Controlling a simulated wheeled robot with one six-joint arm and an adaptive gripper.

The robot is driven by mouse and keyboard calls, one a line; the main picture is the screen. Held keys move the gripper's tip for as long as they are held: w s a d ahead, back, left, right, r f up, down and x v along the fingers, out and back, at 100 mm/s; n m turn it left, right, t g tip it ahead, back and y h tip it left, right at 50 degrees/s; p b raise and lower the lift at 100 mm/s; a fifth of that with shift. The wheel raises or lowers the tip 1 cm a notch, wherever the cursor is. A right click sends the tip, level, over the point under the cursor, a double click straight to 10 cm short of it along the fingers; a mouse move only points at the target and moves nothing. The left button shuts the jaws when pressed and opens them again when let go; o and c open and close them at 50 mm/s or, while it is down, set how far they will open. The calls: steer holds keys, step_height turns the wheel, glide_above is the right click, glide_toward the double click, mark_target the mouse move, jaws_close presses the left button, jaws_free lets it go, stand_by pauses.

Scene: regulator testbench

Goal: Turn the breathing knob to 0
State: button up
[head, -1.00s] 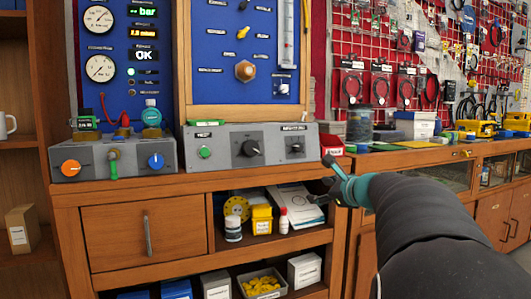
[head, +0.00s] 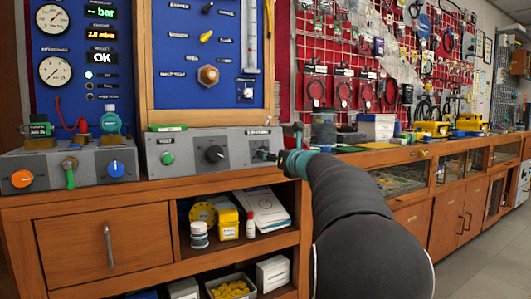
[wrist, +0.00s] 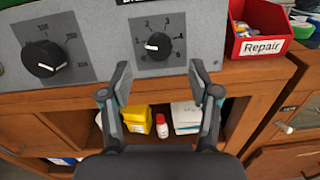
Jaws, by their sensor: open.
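The small black knob (wrist: 158,45) sits on a grey panel, on a dial with printed numbers. Its white pointer mark points left, toward the low-number side. The label above it is cut off in the wrist view, so I cannot read it whole. In the head view the knob (head: 262,152) is at the right end of the grey control box (head: 190,173), partly behind my gripper. My gripper (wrist: 160,70) is open and empty. Its fingertips frame the area just below the knob in the wrist view, apart from it. The gripper also shows in the head view (head: 281,142).
A larger black knob (wrist: 44,58) is left of the small one; it also shows in the head view (head: 214,154) beside a green button (head: 167,158). A red "Repair" bin (wrist: 258,28) stands right of the panel. A shelf below holds bottles and boxes.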

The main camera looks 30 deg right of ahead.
steer(key=w, duration=0.5)
steer(key=shift+w+p, duration=0.3)
steer(key=shift+w, duration=0.05)
steer(key=c, duration=1.2)
